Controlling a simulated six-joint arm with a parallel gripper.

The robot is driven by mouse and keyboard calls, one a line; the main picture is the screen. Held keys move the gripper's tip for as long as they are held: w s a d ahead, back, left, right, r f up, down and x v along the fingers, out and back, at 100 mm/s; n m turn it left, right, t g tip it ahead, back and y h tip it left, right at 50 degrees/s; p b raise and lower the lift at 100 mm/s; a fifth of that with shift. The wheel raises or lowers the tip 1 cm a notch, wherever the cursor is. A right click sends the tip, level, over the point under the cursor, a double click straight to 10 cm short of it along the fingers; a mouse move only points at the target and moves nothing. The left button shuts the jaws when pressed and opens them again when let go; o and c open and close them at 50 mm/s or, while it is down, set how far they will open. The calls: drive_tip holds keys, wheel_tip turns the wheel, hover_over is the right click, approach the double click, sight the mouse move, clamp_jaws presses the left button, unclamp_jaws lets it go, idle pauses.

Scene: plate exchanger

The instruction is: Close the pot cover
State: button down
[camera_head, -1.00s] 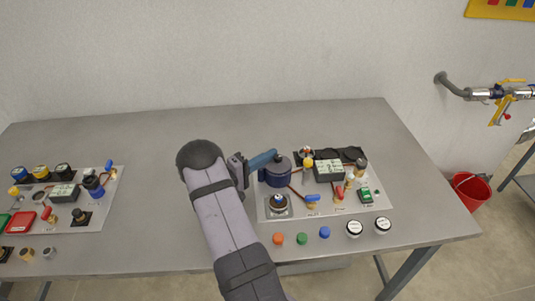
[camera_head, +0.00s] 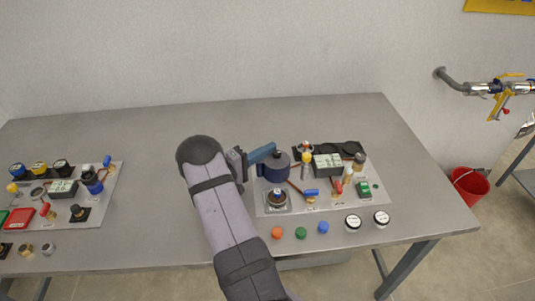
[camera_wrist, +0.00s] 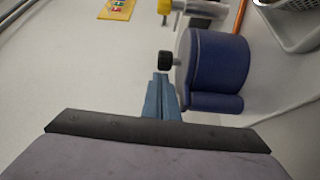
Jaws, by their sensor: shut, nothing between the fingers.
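The pot (camera_head: 274,170) is a dark blue cylinder standing on the grey panel, with a black knob (camera_head: 278,153) above its cover. In the wrist view the pot (camera_wrist: 220,62) lies sideways in the picture, right of centre. A blue block sticks out from its side, and the black knob (camera_wrist: 165,61) points left. My gripper (camera_head: 273,147) is shut and empty, its blue fingers beside the knob at the pot's upper left. The shut fingertips (camera_wrist: 160,76) are also close to the knob in the wrist view; contact is unclear. I cannot tell whether the cover sits fully closed.
The panel (camera_head: 335,204) carries valves, a display box (camera_head: 327,164) and a round fitting (camera_head: 276,199) in front of the pot. Several coloured buttons and white gauges lie along the table's front edge. A second panel (camera_head: 105,196) stands at left. The table behind the pot is clear.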

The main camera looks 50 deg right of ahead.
drive_tip(key=shift+w+d+f+b, duration=0.1)
drive_tip(key=shift+w+d+b, duration=0.3)
drive_tip(key=shift+w, duration=0.25)
drive_tip(key=shift+w+d+f+b, duration=0.1)
drive_tip(key=shift+w+d+b, duration=0.15)
drive_tip(key=shift+w+d, duration=0.25)
drive_tip(key=w+b+v, duration=0.1)
drive_tip(key=b+v, duration=0.1)
drive_tip(key=v, duration=0.8)
drive_tip(key=shift+r+b, duration=0.3)
drive_tip(key=shift+r, duration=0.05)
